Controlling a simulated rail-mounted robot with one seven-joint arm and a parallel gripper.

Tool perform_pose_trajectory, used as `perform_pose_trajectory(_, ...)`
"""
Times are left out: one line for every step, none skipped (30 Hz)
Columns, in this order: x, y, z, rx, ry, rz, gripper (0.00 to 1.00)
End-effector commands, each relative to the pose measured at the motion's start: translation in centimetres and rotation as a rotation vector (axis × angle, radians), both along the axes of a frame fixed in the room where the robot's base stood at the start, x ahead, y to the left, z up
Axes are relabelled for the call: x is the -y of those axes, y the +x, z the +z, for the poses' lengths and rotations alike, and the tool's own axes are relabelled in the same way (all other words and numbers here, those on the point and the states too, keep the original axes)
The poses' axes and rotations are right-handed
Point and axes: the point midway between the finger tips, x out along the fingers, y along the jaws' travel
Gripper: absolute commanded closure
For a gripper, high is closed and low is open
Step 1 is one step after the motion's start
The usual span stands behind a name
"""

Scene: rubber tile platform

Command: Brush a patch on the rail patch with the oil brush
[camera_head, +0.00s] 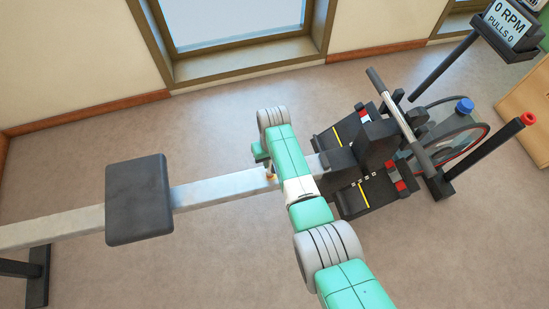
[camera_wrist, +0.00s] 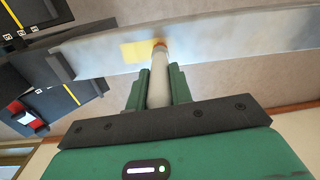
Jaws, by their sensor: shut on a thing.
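The rail (camera_head: 220,189) is a long pale grey bar running across the head view; it also crosses the top of the wrist view (camera_wrist: 230,42). A yellow patch (camera_wrist: 135,51) lies on the rail. My gripper (camera_wrist: 158,85) is shut on the pale handle of the oil brush (camera_wrist: 158,75), which stands between the two green fingers. The brush's orange-brown tip is at the right end of the yellow patch and appears to touch the rail; exact contact is unclear. In the head view my arm hides most of the gripper, with a small orange bit of the brush (camera_head: 270,176) visible.
A black seat (camera_head: 138,198) sits on the rail at left. Black footplates (camera_head: 365,195) with yellow stripes, a handlebar (camera_head: 400,118) and a flywheel housing (camera_head: 455,138) stand at right. A monitor (camera_head: 508,28) reads 0 RPM. Floor on both sides of the rail is clear.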

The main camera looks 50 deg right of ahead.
Motion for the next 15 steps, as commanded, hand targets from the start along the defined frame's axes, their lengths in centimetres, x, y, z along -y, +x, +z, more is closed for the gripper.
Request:
perform_pose_trajectory(0.0, 0.0, 0.0, 0.0, 0.0, 0.0, 1.0)
perform_pose_trajectory(0.0, 0.0, 0.0, 0.0, 0.0, 0.0, 1.0)
perform_pose_trajectory(0.0, 0.0, 0.0, 0.0, 0.0, 0.0, 1.0)
perform_pose_trajectory(0.0, 0.0, 0.0, 0.0, 0.0, -0.001, 1.0)
perform_pose_trajectory(0.0, 0.0, 0.0, 0.0, 0.0, -0.001, 1.0)
perform_pose_trajectory(0.0, 0.0, 0.0, 0.0, 0.0, 0.0, 1.0)
perform_pose_trajectory(-0.1, 0.0, 0.0, 0.0, 0.0, 0.0, 1.0)
perform_pose_trajectory(-0.1, 0.1, 0.0, 0.0, 0.0, 0.0, 1.0)
perform_pose_trajectory(-0.2, 0.2, 0.0, 0.0, 0.0, 0.0, 1.0)
perform_pose_trajectory(-0.3, 0.2, 0.0, 0.0, 0.0, 0.0, 1.0)
perform_pose_trajectory(-0.5, 0.3, 0.0, 0.0, 0.0, 0.0, 1.0)
perform_pose_trajectory(-0.6, 0.4, 0.0, 0.0, 0.0, 0.0, 1.0)
perform_pose_trajectory(-0.8, 0.5, 0.1, 0.0, 0.0, 0.0, 1.0)
perform_pose_trajectory(-0.9, 0.6, 0.0, 0.0, 0.0, -0.001, 1.0)
perform_pose_trajectory(-1.1, 0.8, 0.1, 0.0, 0.0, -0.001, 1.0)
